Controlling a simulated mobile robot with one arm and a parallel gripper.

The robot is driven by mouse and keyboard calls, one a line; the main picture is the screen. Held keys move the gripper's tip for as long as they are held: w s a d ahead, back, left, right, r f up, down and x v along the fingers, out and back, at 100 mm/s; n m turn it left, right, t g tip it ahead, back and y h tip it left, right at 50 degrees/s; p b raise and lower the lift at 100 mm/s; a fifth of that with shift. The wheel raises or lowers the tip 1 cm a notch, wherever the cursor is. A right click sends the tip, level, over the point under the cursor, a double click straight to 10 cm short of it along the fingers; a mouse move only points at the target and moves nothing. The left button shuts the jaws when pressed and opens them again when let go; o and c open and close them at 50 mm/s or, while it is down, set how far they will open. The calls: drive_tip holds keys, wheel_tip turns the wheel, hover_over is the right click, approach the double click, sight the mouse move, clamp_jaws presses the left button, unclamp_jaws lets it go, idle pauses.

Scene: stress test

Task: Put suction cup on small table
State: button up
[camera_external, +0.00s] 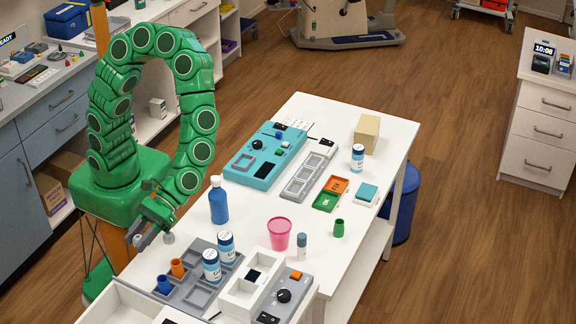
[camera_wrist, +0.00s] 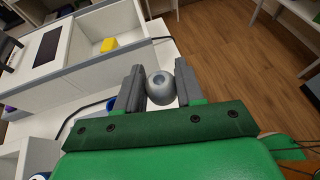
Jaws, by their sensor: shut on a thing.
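My gripper (camera_external: 153,238) is at the left edge of the white table (camera_external: 330,120), beside the grey compartment tray. It is shut on a small grey rounded piece (camera_external: 168,239), which looks like the suction cup. In the wrist view the suction cup (camera_wrist: 160,86) sits between the two dark fingers of my gripper (camera_wrist: 160,88), its round end facing the camera. Its far side is hidden. I cannot tell for sure whether it touches anything below.
Near the gripper stand a blue bottle (camera_external: 218,202), a grey tray (camera_external: 190,293) with white-and-blue jars, and a pink cup (camera_external: 279,233). A teal device (camera_external: 262,158) and a tan block (camera_external: 367,134) are farther back.

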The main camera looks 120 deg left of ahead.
sight(148, 273)
drive_tip(key=shift+f, duration=5.45)
drive_tip(key=shift+f, duration=0.15)
drive_tip(key=o, duration=1)
drive_tip(key=shift+o, duration=0.2)
drive_tip(key=shift+r, duration=0.2)
drive_tip(key=shift+v, duration=6)
